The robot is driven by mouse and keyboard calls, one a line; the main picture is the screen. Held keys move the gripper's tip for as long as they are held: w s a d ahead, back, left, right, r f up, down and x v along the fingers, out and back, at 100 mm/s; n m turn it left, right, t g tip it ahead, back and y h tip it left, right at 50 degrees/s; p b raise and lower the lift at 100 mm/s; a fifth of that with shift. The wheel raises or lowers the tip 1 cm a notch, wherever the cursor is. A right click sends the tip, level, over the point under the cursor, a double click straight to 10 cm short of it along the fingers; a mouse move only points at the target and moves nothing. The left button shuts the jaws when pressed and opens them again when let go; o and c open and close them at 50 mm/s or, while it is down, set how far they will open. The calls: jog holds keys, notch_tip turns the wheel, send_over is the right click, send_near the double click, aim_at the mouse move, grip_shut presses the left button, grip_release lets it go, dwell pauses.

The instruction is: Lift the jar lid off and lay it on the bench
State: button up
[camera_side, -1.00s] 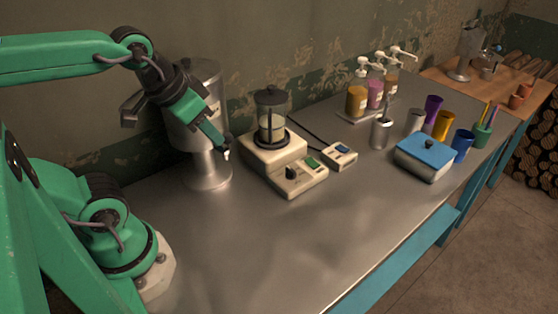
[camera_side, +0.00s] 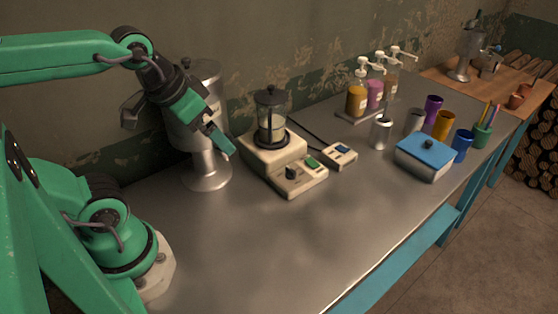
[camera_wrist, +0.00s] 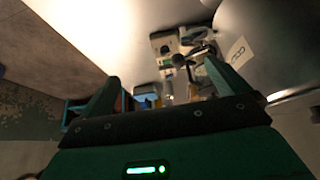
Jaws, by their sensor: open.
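In the side view, a glass jar (camera_side: 265,131) with a dark frame stands upright on the cream hotplate unit. Its dark lid (camera_side: 271,97) with a small knob sits on top. My gripper (camera_side: 226,146) is left of the jar, apart from it, in front of the metal urn and lower than the lid. It is open, and I see nothing held. In the wrist view, the two fingers of my gripper (camera_wrist: 163,84) are spread. Beyond them are the cream unit (camera_wrist: 163,43) and a dark round shape, too small to name surely.
A metal urn (camera_side: 205,85) stands close behind my gripper. Pump bottles, metal cups and a blue-lidded box (camera_side: 428,152) stand farther right. The front of the steel bench (camera_side: 300,235) is clear.

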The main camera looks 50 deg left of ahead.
jog(key=shift+r, duration=0.1)
notch_tip(320, 180, up, 4)
jog(key=n+g, duration=0.5)
jog(key=n, duration=0.4)
send_over(271, 86)
jog(key=shift+s+d+r, duration=0.1)
jog(key=shift+s+d, duration=0.15)
jog(key=shift+d, duration=0.05)
jog(key=shift+w+a+g, duration=0.3)
jog(key=shift+f, duration=0.2)
jog(key=shift+f, duration=3.85)
